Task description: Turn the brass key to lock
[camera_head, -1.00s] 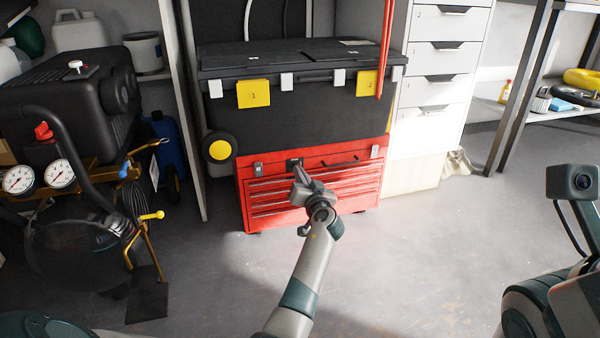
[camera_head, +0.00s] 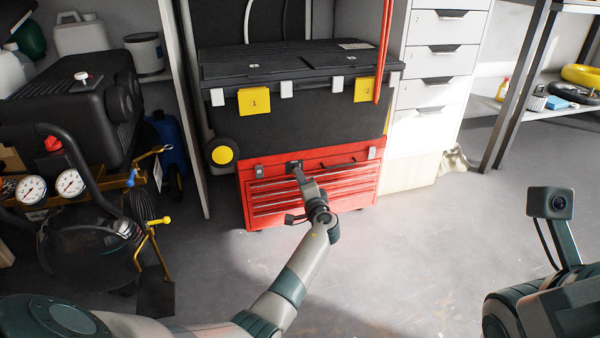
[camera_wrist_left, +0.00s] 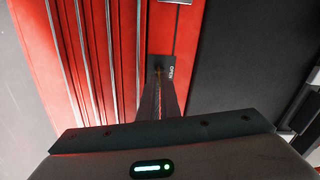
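The red tool chest (camera_head: 268,176) stands on the floor below a black box, with a small black lock plate (camera_head: 294,165) at its upper front. My left gripper (camera_head: 299,174) reaches this plate from the front. In the left wrist view its dark fingertips (camera_wrist_left: 158,82) lie close together at the lock plate (camera_wrist_left: 171,68), which carries the word OPEN. A tiny brass-coloured spot, perhaps the brass key (camera_wrist_left: 157,69), shows at the fingertips. The fingers hide the rest, and I cannot tell whether they grip it. My right gripper is out of view.
The black box (camera_head: 300,122) with yellow tags rests on the chest. A compressor with gauges (camera_head: 70,183) stands at left, and a white drawer cabinet (camera_head: 438,75) at right. The grey floor (camera_head: 400,250) in front is clear.

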